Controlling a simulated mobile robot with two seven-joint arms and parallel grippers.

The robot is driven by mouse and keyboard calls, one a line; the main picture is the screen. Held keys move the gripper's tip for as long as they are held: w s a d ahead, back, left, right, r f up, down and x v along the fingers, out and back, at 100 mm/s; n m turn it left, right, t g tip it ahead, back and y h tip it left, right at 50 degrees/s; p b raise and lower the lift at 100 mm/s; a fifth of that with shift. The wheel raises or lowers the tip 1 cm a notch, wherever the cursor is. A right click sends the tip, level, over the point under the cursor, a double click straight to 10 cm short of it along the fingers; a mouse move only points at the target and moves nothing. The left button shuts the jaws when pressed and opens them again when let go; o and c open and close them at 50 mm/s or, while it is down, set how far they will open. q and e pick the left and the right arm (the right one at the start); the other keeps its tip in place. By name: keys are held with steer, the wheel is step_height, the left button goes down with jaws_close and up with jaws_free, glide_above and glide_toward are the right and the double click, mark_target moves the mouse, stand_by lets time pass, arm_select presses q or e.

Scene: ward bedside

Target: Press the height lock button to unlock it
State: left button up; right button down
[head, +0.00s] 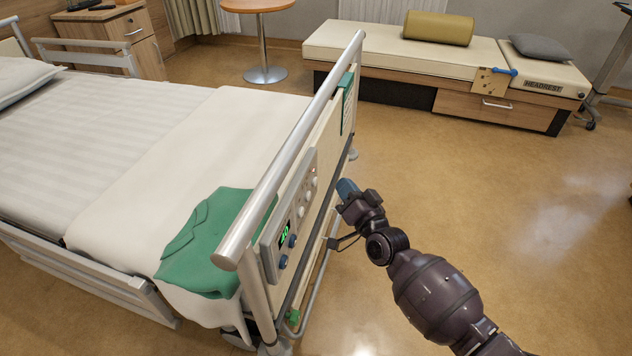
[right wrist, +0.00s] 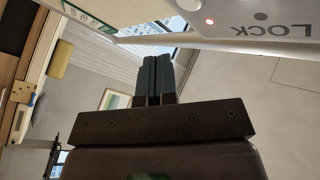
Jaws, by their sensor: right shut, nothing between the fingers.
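The control panel (head: 290,216) is a grey plate on the outer face of the bed's end board. It has a lit green display, two blue knobs and several pale round buttons. In the right wrist view the panel (right wrist: 230,40) fills the upper right, with LOCK lettering upside down, a lit red lamp (right wrist: 209,21) and a grey round spot (right wrist: 260,16) by the lettering. I cannot tell whether that spot is the button. My right gripper (head: 346,188) is shut and empty, to the right of the panel and apart from it. Its blue-grey fingers (right wrist: 153,72) show pressed together. My left gripper is out of view.
The bed's end rail (head: 300,140) rises beside the panel. A green cloth (head: 205,245) lies on the bed's corner. A bench (head: 400,60) with a bolster (head: 438,28) and a round table (head: 262,5) stand behind. The floor (head: 500,210) right of the bed is clear.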

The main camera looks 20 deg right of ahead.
mark_target(314, 181)
steer(key=shift+w+a, duration=0.45)
steer(key=shift+a, duration=0.2)
steer(key=shift+w+a, duration=0.4)
steer(key=shift+a, duration=0.2)
stand_by(0.5)
stand_by(0.7)
steer(key=shift+w+a, duration=0.1)
steer(key=shift+a, duration=0.05)
steer(key=shift+w+a, duration=0.15)
steer(key=shift+a, duration=0.05)
